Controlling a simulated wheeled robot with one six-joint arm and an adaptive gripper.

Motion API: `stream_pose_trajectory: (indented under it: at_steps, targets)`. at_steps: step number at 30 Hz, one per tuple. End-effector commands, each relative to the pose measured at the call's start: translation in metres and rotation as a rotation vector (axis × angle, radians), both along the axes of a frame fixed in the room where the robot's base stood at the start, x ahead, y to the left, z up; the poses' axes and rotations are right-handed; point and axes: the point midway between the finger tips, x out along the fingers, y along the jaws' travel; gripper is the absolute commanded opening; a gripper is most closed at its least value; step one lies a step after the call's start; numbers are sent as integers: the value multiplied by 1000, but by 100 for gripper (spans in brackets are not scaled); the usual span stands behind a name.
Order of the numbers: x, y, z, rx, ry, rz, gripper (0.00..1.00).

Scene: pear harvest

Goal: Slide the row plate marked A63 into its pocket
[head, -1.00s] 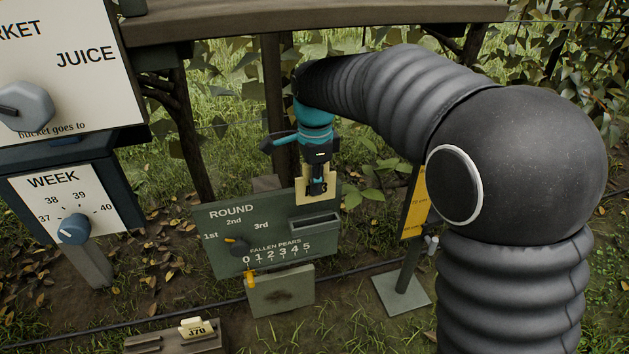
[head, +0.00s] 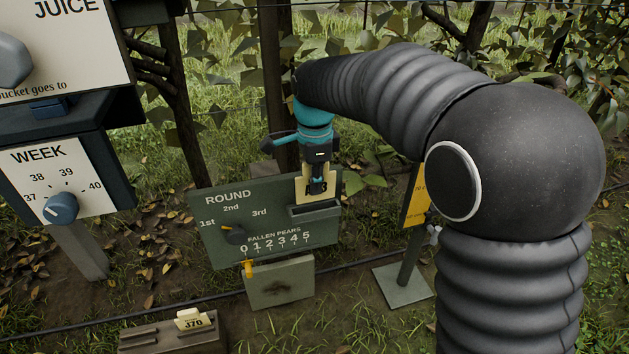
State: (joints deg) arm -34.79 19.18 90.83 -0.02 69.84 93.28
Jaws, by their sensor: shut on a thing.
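A pale yellow row plate (head: 302,190) is held upright in my gripper (head: 316,188). The fingers cover most of its marking; only a last "3" shows. My gripper points down and is shut on the plate, just above the grey pocket (head: 314,210) on the right of the green ROUND board (head: 215,215). The plate's lower edge is close to the pocket's top; I cannot tell whether it has entered the slot.
A plate marked J70 (head: 192,320) stands in a wooden rack (head: 150,338) at the lower left. The board bears a dark knob (head: 235,235) and an orange slider (head: 248,268). A WEEK dial post (head: 62,208) stands left. A yellow sign (head: 416,195) stands right of the board.

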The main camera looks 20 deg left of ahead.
Motion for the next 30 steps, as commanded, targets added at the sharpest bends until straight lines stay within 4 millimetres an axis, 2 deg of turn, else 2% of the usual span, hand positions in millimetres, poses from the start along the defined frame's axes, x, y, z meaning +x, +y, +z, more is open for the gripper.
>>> stream_pose_trajectory:
  at_steps: [30]
  targets:
    - [0, 0, -41, 0, 0, 0, 0]
